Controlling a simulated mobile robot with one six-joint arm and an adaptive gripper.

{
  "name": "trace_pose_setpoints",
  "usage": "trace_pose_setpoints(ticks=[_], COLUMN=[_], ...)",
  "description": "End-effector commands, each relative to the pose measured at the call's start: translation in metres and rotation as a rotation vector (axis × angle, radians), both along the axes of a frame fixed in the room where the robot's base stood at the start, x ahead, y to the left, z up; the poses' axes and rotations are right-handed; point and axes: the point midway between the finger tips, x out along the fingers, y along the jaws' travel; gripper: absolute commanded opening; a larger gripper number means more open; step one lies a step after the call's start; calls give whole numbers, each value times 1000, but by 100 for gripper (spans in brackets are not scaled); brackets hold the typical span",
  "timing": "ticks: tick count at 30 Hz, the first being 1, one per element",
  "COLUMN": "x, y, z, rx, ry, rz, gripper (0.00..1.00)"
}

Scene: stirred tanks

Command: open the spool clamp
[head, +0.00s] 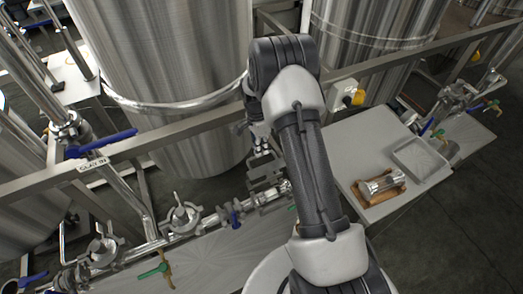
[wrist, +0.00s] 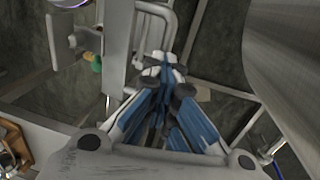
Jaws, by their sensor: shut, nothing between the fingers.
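A row of steel pipe fittings (head: 187,215) runs along the low bench in the head view. I cannot tell which fitting is the spool clamp. The pipe's right end (head: 284,187) is partly hidden behind my arm. A short, shiny spool piece (head: 384,184) lies in a brown cradle on the right-hand table. My gripper (head: 262,150) is low in front of the large tank, above the pipe line, and partly hidden by my arm. In the wrist view its blue-padded fingers (wrist: 162,66) are shut and empty, close to a bent grey pipe (wrist: 160,12).
A horizontal steel rail (head: 150,142) crosses in front of the large tank (head: 165,60). Blue-handled (head: 105,143) and green-handled (head: 155,271) valves stick out at the left.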

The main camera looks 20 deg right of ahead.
Motion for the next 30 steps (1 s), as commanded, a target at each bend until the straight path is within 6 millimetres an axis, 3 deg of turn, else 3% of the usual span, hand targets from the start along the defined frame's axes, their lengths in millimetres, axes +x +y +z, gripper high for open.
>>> trace_pose_setpoints(ticks=[1, 11, 24, 30], x=[-22, -22, -22, -21], y=[0, -1, -2, -1], z=[-19, -19, -18, -17], rx=[7, 5, 5, 5], ry=[58, 58, 58, 53], rz=[-3, -3, -3, -2], gripper=[0, 0, 30, 30])
